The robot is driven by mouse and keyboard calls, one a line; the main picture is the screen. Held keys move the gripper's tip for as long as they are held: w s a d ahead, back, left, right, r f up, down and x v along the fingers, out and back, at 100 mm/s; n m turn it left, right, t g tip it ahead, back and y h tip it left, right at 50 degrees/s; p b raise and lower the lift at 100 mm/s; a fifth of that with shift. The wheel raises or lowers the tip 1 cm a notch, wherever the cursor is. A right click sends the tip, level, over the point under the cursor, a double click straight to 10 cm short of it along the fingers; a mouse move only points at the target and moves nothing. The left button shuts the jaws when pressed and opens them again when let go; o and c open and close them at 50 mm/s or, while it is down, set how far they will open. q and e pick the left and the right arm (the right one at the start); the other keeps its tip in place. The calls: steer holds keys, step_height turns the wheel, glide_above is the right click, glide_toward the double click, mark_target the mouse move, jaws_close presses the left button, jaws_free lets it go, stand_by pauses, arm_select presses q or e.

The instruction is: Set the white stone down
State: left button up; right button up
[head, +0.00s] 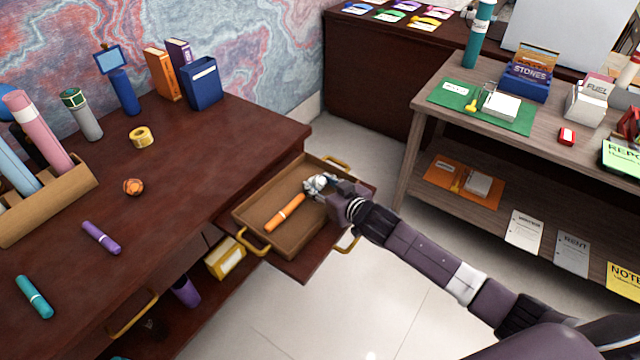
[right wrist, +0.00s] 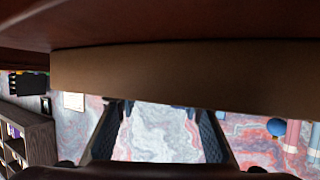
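The white stone (head: 316,183) shows in the head view as a small whitish, lumpy thing at the fingertips of my right gripper (head: 324,188). It is over or in the far right part of the open drawer (head: 265,205). My left gripper is not in view.
An orange marker (head: 285,212) lies in the drawer, left of the stone. The desk (head: 190,165) holds pens, tape (head: 141,136), books and a wooden organizer (head: 50,207). A wooden shelf table (head: 420,95) stands at the right. Pale floor lies between.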

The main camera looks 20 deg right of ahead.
steer(key=shift+o, duration=0.8)
steer(key=shift+r, duration=0.2)
steer(key=v, duration=1.2)
steer(key=shift+f, duration=0.1)
